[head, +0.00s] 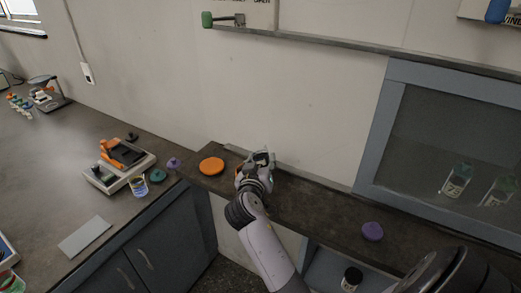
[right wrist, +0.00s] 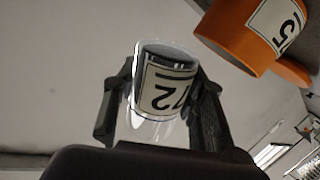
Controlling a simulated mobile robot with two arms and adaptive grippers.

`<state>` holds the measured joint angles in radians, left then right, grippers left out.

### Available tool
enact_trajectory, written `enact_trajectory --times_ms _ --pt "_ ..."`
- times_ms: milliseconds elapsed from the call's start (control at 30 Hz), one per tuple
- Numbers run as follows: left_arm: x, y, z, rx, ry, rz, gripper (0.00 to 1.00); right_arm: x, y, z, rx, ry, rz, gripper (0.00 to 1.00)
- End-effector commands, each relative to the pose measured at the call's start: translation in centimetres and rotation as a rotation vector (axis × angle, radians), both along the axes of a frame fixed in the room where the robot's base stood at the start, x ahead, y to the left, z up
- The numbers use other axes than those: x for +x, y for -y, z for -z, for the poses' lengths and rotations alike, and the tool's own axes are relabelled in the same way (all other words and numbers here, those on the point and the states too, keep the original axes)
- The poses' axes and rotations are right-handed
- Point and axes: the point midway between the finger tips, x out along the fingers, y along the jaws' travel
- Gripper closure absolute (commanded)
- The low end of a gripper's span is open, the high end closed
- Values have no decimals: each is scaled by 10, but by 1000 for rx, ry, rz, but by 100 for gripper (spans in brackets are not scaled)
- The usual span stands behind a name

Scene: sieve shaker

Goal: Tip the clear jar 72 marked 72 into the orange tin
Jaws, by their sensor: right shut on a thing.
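The clear jar 72 (right wrist: 165,85) has a white label marked 72 and dark contents. My right gripper (right wrist: 162,100) is shut on it, one black finger on each side. In the right wrist view the label appears upside down; I cannot tell how far the jar is tilted. The orange tin (right wrist: 240,32), with a white label partly cut off showing a 5, is close to the jar at the upper right, apart from it in the picture. In the head view my right gripper (head: 262,160) is over the narrow dark shelf and hides most of the tin. My left gripper is not in view.
An orange disc (head: 211,166) lies on the shelf left of my right gripper, and a purple disc (head: 372,231) lies further right. A scale-like device (head: 120,165) and a small labelled jar (head: 138,186) stand on the left counter. A glass-fronted cabinet (head: 440,150) is at right.

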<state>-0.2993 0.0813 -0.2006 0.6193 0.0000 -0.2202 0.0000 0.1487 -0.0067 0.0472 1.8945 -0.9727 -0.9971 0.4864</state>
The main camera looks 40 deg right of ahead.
Motion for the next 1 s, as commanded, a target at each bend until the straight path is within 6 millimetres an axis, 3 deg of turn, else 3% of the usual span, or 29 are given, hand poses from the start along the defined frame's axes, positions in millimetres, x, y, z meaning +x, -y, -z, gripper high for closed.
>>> enact_trajectory --times_ms 33,1000 --pt "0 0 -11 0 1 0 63 -1 1 -5 -10 -21 0 98" --pt "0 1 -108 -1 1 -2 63 -12 5 -8 -191 -458 -1 98"
